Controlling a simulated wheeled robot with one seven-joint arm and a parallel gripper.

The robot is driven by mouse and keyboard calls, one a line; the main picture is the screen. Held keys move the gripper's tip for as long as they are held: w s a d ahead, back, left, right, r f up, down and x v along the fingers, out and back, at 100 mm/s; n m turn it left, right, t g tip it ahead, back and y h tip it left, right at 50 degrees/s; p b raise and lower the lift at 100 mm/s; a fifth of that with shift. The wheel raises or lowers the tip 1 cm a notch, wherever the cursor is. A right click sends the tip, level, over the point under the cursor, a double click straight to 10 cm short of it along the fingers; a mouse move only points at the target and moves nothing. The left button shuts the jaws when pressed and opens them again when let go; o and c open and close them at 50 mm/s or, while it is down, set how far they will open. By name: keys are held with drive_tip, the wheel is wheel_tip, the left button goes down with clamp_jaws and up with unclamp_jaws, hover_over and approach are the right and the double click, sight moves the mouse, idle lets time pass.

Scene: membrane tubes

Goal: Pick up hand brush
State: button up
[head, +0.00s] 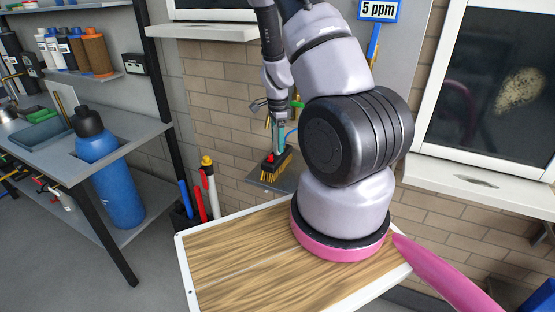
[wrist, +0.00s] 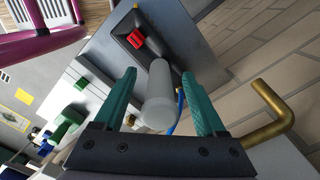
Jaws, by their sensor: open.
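The hand brush (head: 277,166) has a dark head, yellow bristles and a red part on it. In the head view it is beyond my arm, by the brick wall. In the wrist view its dark head (wrist: 128,36) shows at the top, and a pale cylindrical handle (wrist: 158,88) points toward the camera. My gripper (wrist: 159,76) is open, with one teal finger on each side of the handle. I cannot tell whether either finger touches it. My gripper also shows small in the head view (head: 281,132), just above the brush head.
A grey shelf (head: 287,184) lies below the brush. A brass hook (wrist: 265,115) is right of the fingers. A container with red, blue and white tools (head: 190,212) stands left. A rack with a blue bottle (head: 108,165) is further left.

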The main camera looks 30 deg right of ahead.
clamp_jaws()
idle(1.4)
